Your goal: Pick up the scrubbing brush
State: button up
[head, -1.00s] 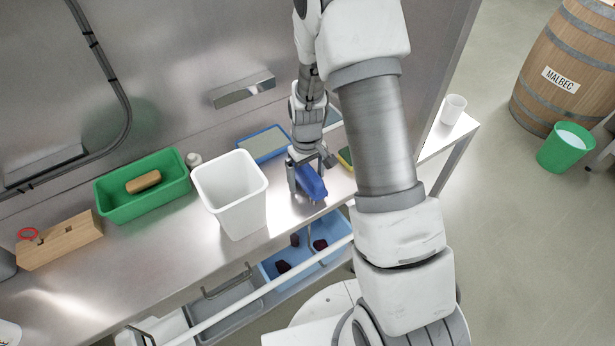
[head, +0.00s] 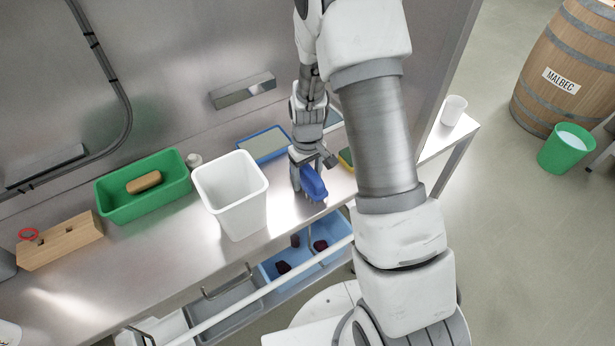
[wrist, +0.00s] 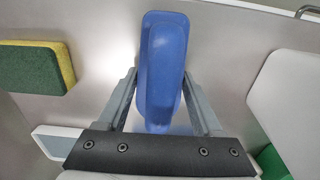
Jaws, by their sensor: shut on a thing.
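The scrubbing brush appears as a blue, elongated block-like body (head: 313,183) on the steel counter near its front edge. In the wrist view the blue brush (wrist: 163,65) lies lengthwise between the two grey fingers. My gripper (head: 307,180) is shut on it, one finger on each side; the fingers also show in the wrist view (wrist: 163,100). The brush's underside is hidden, so I cannot tell whether it is clear of the counter.
A white bin (head: 232,195) stands just left of my gripper. A green tub (head: 120,208) with a tan brush is farther left. A blue-rimmed tray (head: 262,158) lies behind. A yellow-green sponge (wrist: 35,68) lies beside the brush. A rail and blue crate (head: 275,268) are below.

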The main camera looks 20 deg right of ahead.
aim_at(307, 167)
jog(key=shift+r, duration=0.65)
notch_tip(307, 167, up, 3)
jog(key=shift+w+f, duration=0.1)
jog(key=shift+f, duration=0.05)
jog(key=s+d+r, duration=0.6)
jog(key=d+r, duration=0.1)
jog(key=d, duration=0.3)
jog(key=shift+s, duration=0.15)
